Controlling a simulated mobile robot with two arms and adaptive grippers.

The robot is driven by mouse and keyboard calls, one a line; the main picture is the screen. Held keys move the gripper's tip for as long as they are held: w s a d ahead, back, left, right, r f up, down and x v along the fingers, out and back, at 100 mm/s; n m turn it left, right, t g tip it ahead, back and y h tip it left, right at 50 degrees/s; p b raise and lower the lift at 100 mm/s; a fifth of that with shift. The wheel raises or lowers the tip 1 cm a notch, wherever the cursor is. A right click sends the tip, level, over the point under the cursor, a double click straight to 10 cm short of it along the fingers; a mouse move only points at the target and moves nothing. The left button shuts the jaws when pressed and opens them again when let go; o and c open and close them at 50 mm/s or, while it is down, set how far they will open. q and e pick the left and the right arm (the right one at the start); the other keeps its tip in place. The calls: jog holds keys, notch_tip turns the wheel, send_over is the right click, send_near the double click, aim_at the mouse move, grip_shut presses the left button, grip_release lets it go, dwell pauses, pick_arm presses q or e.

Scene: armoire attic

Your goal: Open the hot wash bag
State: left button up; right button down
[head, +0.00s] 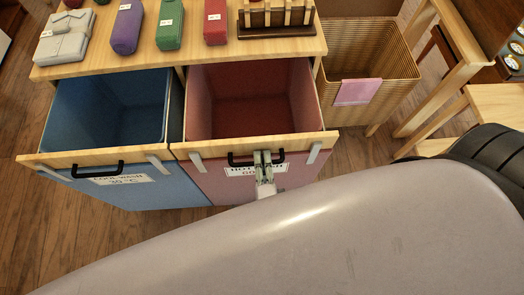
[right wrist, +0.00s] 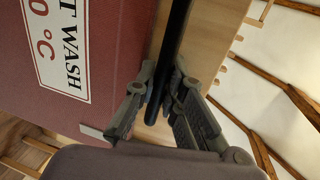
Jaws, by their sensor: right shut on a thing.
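The red hot wash bag (head: 215,182) hangs under the wooden unit. It is tilted out and its empty red interior is visible from above. A wooden rail (head: 205,148) runs along its top front edge, with a black bar handle (head: 238,161). My right gripper (head: 263,158) is at that handle. In the right wrist view the fingers of the right gripper (right wrist: 163,88) are closed around the black handle (right wrist: 178,30), with the "HOT WASH" label (right wrist: 67,45) beside it. My left gripper is out of view.
The blue cool wash bag (head: 62,175) beside it on the left is also tilted out. The unit's top (head: 170,62) carries several small coloured pouches. A wicker basket (head: 402,85) with a pink cloth (head: 357,92) stands to the right, near wooden furniture (head: 440,105).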

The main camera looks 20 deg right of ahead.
jog(key=c, duration=1.9)
grip_release()
jog(key=shift+c, duration=0.2)
jog(key=shift+s, duration=0.1)
